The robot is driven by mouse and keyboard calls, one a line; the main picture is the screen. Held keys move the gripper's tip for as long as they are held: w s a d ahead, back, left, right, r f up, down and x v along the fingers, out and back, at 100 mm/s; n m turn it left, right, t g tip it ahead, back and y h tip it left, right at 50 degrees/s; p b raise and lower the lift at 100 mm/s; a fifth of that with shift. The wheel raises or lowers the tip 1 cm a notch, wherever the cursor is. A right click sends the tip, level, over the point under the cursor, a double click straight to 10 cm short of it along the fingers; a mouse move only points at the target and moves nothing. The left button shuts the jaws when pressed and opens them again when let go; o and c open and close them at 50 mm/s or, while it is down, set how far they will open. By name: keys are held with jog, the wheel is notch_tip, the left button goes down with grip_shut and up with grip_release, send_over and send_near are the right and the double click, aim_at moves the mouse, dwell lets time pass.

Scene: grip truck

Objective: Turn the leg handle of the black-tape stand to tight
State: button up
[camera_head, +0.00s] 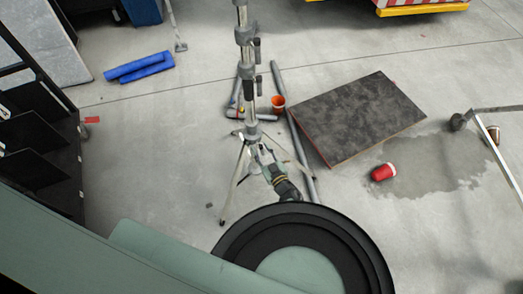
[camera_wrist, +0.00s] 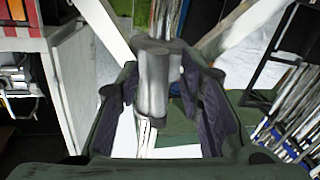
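A silver tripod stand (camera_head: 247,100) stands upright in the middle of the head view, its legs spread on the floor. Dark knobs stick out from its upper column. My gripper (camera_head: 266,160) is low at the stand, near where the legs spread. In the wrist view my gripper (camera_wrist: 163,112) has its two padded fingers apart. A grey cylindrical part of the stand (camera_wrist: 153,80) sits between them, with gaps beside it. Pale legs slant away above. I cannot tell which part is the leg handle; my gripper hides some of this area in the head view.
A dark board (camera_head: 358,115) lies right of the stand. A long grey pipe (camera_head: 291,130) lies close beside the stand's legs. A black rack (camera_head: 45,135) stands left.

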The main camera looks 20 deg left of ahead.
jog(key=v, duration=1.2)
dwell(0.4)
